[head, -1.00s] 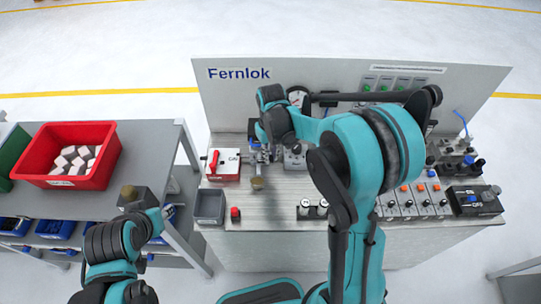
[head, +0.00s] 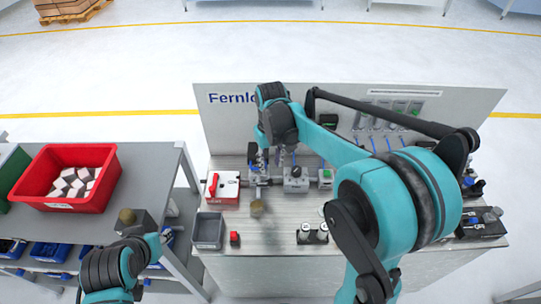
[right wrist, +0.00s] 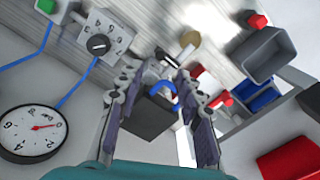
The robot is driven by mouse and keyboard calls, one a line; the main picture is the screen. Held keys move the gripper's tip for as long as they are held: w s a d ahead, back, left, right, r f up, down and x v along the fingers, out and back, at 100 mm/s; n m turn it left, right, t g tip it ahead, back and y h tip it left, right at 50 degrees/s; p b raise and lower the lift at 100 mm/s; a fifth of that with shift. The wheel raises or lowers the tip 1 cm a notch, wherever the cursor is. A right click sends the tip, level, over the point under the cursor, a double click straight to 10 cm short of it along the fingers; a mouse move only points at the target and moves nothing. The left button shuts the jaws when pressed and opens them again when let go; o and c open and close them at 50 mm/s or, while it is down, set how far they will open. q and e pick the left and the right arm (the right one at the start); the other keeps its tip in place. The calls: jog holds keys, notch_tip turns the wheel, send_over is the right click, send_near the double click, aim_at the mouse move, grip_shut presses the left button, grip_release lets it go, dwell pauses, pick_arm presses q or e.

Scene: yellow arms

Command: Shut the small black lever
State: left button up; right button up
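I cannot clearly pick out the small black lever. The metal valve assembly (head: 262,179) sits on the bench just right of a white box with a red handle (head: 223,187). My right gripper (head: 270,160) hangs over this spot at the back left of the bench and partly hides it. In the right wrist view its two fingers (right wrist: 162,80) are apart.
The upright Fernlok panel (head: 350,115) stands behind the bench. A round gauge (right wrist: 33,132) and a grey unit with a black knob (right wrist: 98,43) are near the right gripper. A grey bin (head: 208,231) and red button (head: 234,238) stand at the bench's front left.

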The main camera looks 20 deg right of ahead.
jog(key=shift+r, duration=1.9)
jog(key=s+d+f+m+t+b, duration=0.1)
jog(key=s+f+t+b, duration=0.1)
jog(key=s, duration=0.6)
jog(key=s+f+m+t+b, duration=0.1)
jog(key=s+f+t+b, duration=0.2)
jog(key=s, duration=0.6)
jog(key=shift+s+d+f+t+b, duration=0.15)
jog(key=shift+d+f+t+b, duration=0.2)
jog(key=shift+f+t, duration=0.55)
